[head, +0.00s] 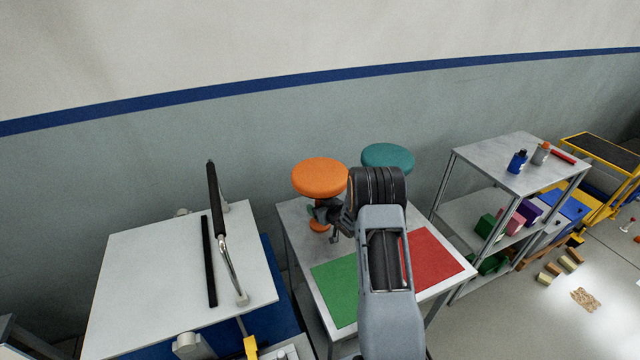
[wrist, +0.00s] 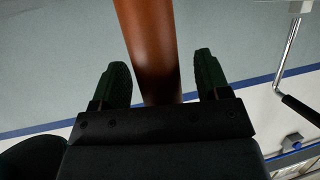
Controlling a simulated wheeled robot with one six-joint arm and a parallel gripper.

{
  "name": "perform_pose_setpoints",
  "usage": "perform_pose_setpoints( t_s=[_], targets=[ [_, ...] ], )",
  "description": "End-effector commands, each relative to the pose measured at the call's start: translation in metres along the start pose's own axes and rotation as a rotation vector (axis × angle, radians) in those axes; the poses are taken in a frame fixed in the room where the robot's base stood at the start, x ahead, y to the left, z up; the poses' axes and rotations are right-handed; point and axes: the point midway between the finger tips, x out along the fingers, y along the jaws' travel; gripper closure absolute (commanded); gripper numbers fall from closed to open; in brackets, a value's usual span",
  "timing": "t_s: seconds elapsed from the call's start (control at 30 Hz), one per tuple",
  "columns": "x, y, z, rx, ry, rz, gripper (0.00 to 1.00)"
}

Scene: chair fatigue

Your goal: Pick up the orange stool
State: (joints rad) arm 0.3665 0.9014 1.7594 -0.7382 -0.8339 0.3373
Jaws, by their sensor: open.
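The orange stool (head: 320,177) stands upright at the back of a small table (head: 292,222), its round seat on top. My gripper (head: 326,212) is at the stool's stem, below the seat. In the wrist view the brown-orange stem (wrist: 150,45) passes between the two dark green fingers of my gripper (wrist: 157,82). The fingers are open, with a gap visible on both sides of the stem. A teal stool (head: 388,157) stands just right of the orange one, its lower part hidden by my arm.
A green mat (head: 336,290) and a red mat (head: 436,258) lie on the table's front half. A white-topped machine with a lever (head: 216,205) stands to the left. A grey shelf (head: 515,165) with bottles and coloured blocks stands to the right. The wall is close behind.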

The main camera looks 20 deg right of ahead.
Motion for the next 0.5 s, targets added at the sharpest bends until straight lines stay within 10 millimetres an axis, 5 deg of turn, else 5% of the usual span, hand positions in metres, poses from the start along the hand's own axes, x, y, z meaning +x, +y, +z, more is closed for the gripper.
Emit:
perform_pose_setpoints(
  t_s=[0.23,0.5],
  targets=[
    [0.0007,0.0000,0.0006,0.001,-0.001,0.000,0.32],
    [0.0005,0.0001,0.0004,0.000,0.000,0.000,0.57]
  ],
)
